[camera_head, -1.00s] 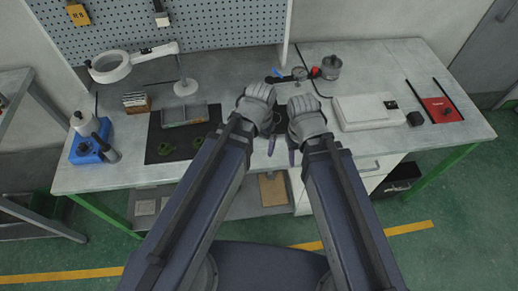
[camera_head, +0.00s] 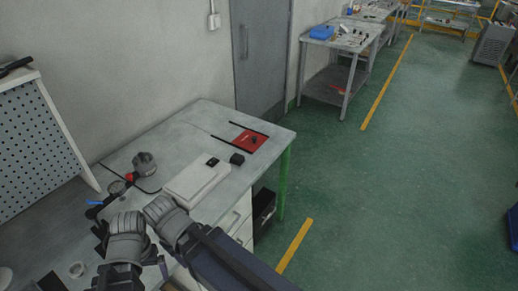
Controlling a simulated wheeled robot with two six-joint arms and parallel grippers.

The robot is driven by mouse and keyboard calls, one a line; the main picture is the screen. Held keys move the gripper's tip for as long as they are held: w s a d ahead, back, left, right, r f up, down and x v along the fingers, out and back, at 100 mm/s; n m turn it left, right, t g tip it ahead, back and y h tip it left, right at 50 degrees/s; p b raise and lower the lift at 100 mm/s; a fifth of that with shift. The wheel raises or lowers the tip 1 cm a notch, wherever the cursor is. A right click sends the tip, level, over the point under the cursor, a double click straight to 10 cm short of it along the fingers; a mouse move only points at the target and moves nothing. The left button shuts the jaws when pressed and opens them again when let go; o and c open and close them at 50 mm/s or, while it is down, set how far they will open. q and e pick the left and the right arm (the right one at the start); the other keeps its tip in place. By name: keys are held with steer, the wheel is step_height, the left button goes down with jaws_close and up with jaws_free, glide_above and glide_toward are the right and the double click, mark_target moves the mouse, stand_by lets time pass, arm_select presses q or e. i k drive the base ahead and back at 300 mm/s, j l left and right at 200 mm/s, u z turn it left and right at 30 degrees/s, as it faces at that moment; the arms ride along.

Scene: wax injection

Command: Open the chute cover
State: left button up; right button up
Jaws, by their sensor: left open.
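No chute cover that I can make out shows in this view. My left gripper (camera_head: 103,235) is at the lower left, low over the workbench (camera_head: 181,133). It is open, with nothing seen in it; its wrist hides part of it. My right gripper (camera_head: 155,240) is just right of it, by the bench's front edge. Its fingers are mostly hidden, so I cannot tell its state.
A white flat device (camera_head: 196,180) lies right of my grippers. Beyond it are a small black block (camera_head: 237,158) and a red plate (camera_head: 249,141) between black rods. A metal pot (camera_head: 145,165) stands at the back. Green floor (camera_head: 400,190) is open on the right.

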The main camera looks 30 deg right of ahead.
mark_target(250, 141)
steer(key=z, duration=1.05)
steer(key=i+l, duration=0.1)
steer(key=l, duration=0.25)
steer(key=i+l, duration=0.15)
steer(key=l, duration=0.2)
steer(key=i+l+u, duration=0.1)
steer(key=l, duration=0.2)
steer(key=i+l, duration=0.1)
steer(key=l, duration=0.25)
steer(key=i+l, duration=0.1)
steer(key=l, duration=0.25)
